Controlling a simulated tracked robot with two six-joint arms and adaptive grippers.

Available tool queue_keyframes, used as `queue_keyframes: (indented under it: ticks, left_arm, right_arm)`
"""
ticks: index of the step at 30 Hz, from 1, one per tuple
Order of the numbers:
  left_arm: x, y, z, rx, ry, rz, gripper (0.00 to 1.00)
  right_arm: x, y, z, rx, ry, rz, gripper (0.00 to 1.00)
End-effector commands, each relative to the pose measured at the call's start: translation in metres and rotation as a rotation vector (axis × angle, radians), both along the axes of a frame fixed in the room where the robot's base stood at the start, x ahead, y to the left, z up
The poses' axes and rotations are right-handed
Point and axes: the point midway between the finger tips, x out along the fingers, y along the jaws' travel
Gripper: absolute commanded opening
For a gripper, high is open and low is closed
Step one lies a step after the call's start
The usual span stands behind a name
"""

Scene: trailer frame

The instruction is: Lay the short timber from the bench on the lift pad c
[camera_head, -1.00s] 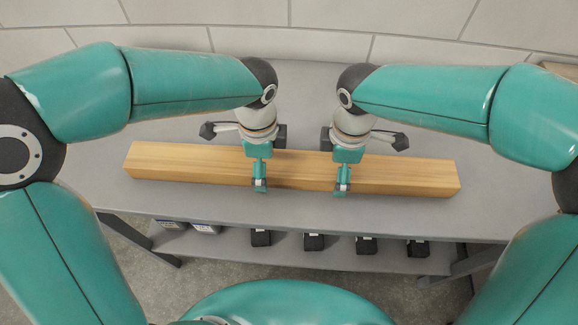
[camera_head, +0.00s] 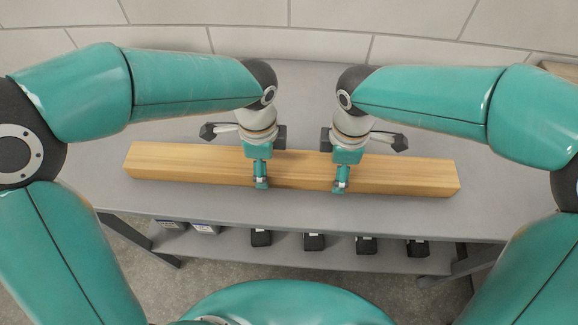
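The short timber (camera_head: 213,165) is a long, light-brown square beam lying flat across the grey bench (camera_head: 400,208). My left gripper (camera_head: 260,172) reaches down over it left of its middle. My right gripper (camera_head: 341,174) reaches down over it right of its middle. Each gripper's near finger stands at the timber's front face. The far fingers are hidden behind the gripper bodies and the timber, so I cannot tell whether either grip is closed tight. I see no lift pad in this view.
Several small black items, one of them here (camera_head: 314,242), sit on a lower shelf under the bench's front edge. Two boxes (camera_head: 206,229) stand at that shelf's left. A tiled wall (camera_head: 330,17) rises behind the bench.

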Motion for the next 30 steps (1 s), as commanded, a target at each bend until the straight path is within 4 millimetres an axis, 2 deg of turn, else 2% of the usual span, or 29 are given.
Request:
queue_keyframes:
  ticks: [11,24,30]
  left_arm:
    - [0.001,0.000,0.009,-0.001,-0.004,0.000,0.03]
    - [0.001,0.000,0.045,-0.001,-0.003,0.000,0.03]
    - [0.001,0.000,0.052,-0.001,-0.003,0.000,0.03]
  right_arm:
    - [0.001,0.000,0.009,0.001,-0.003,0.002,0.03]
    - [0.001,0.000,0.045,0.001,-0.003,0.002,0.03]
    - [0.001,0.000,0.052,0.001,-0.002,0.002,0.03]
